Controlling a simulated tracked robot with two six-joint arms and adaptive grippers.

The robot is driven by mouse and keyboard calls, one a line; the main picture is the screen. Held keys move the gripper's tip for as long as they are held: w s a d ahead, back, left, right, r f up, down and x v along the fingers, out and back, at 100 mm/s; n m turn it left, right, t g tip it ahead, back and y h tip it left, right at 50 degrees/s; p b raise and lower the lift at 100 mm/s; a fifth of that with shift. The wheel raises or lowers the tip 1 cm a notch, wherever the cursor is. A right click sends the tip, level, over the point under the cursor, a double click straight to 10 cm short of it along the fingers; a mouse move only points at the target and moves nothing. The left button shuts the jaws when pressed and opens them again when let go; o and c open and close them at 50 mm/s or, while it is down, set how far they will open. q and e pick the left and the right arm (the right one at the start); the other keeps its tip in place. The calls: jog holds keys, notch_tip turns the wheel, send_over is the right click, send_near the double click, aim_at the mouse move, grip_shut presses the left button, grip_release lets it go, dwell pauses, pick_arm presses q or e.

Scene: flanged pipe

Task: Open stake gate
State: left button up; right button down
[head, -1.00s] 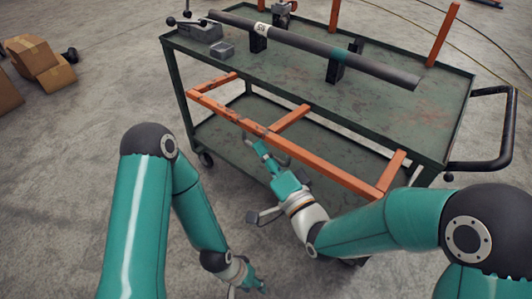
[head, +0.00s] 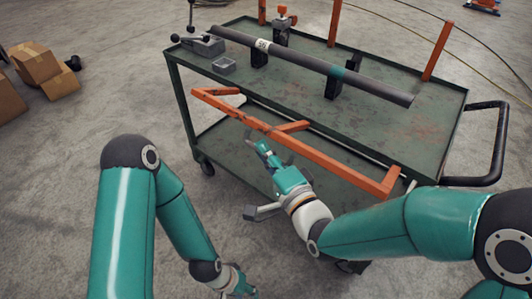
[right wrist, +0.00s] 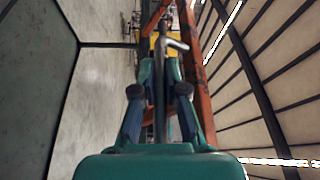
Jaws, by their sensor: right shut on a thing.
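The orange stake gate (head: 330,162) hangs along the near long side of the green cart (head: 400,125). Its long rail is outward of the cart, and its short stakes point back toward the deck, their ends just below the deck edge. My right gripper (head: 264,150) is at the gate's rail, left of its middle. In the right wrist view its fingers (right wrist: 160,95) are shut on a grey rod (right wrist: 160,60) with a hooked end, beside an orange bar of the gate (right wrist: 193,65). My left gripper (head: 243,288) is low at the bottom edge, apart from the cart; its jaw opening is unclear.
A long grey pipe (head: 300,62) rests on black supports on the deck. A grey vise-like block (head: 203,46) and small tray (head: 224,65) stand at its left. Orange posts (head: 437,50) rise along the far side. Cardboard boxes (head: 45,70) lie on the left floor.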

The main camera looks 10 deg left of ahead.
jog(key=c, duration=1.2)
grip_release()
jog(key=shift+d, duration=0.1)
jog(key=v, duration=0.7)
jog(key=shift+s, duration=0.15)
jog(key=shift+d, duration=0.15)
jog(key=shift+f, duration=0.1)
